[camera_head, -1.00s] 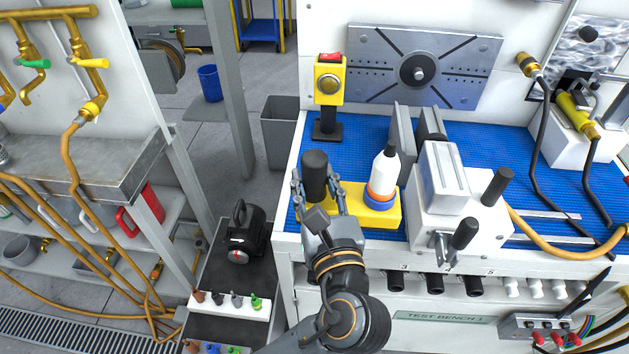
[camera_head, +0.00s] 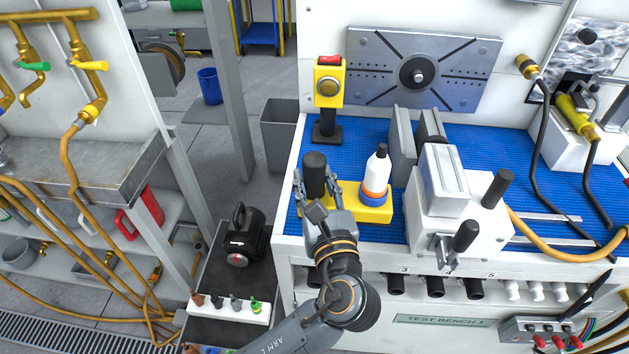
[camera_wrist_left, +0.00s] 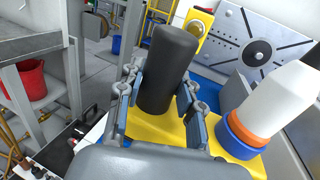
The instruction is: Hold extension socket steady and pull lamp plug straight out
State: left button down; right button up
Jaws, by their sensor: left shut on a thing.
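I cannot make out an extension socket or a lamp plug in either view. My left gripper (camera_head: 316,188) is shut on an upright black cylinder (camera_head: 314,163) at the left end of a yellow block (camera_head: 372,214). In the left wrist view, the fingers lie on both sides of the black cylinder (camera_wrist_left: 168,65), which rises from the yellow block (camera_wrist_left: 150,128). A white bottle (camera_head: 377,170) with a black cap stands at the block's right end, in orange and blue rings (camera_wrist_left: 240,138). My right gripper is not in view.
A grey-white vise (camera_head: 447,205) with black handles is close on the right. A black device (camera_head: 243,240) stands lower left of the bench.

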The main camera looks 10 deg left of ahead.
pick_arm(q)
jog(key=shift+w+a+f+b, duration=0.15)
jog(key=shift+w+f+b, duration=0.15)
jog(key=shift+w+f, duration=1.2)
jog(key=shift+w+a+f+b, duration=0.1)
jog(key=shift+w+f+b, duration=0.25)
jog(key=shift+w+f, duration=0.6)
jog(key=shift+w+a+f+b, duration=0.1)
jog(key=shift+w+f+b, duration=0.2)
jog(key=shift+w+f, duration=0.6)
jog(key=shift+w+r, duration=0.25)
jog(key=shift+r, duration=0.05)
jog(key=shift+f, duration=0.25)
jog(key=shift+f, duration=0.1)
